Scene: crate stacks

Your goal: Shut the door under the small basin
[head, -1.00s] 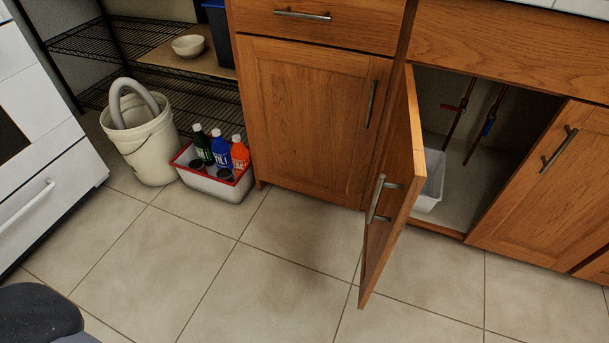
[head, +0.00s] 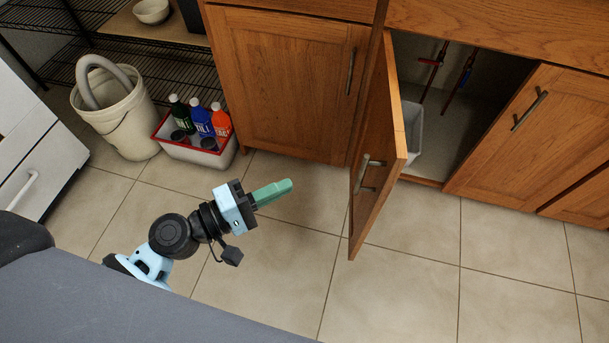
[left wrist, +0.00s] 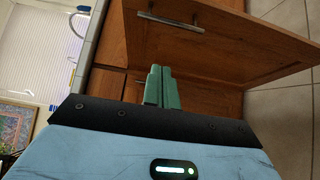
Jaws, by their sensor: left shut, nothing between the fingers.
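The wooden cabinet door (head: 382,143) stands wide open, its free edge swung out over the floor. Its metal bar handle (head: 368,174) is on the face toward the left. The opening (head: 455,120) behind it shows pipes and a white bin (head: 411,130). My left gripper (head: 290,184) is shut and empty, left of the door and apart from it, its green fingers pointing toward the door. In the left wrist view the shut fingers (left wrist: 161,86) show in front of the door (left wrist: 225,45) and its handle (left wrist: 170,22). The basin is not seen in the head view. My right gripper is not in view.
A closed cabinet door (head: 285,85) is left of the opening, and another (head: 530,130) is right of it. A white bucket (head: 120,115) and a red-rimmed caddy of bottles (head: 200,152) stand on the floor at left. The tiled floor (head: 420,270) before the door is clear.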

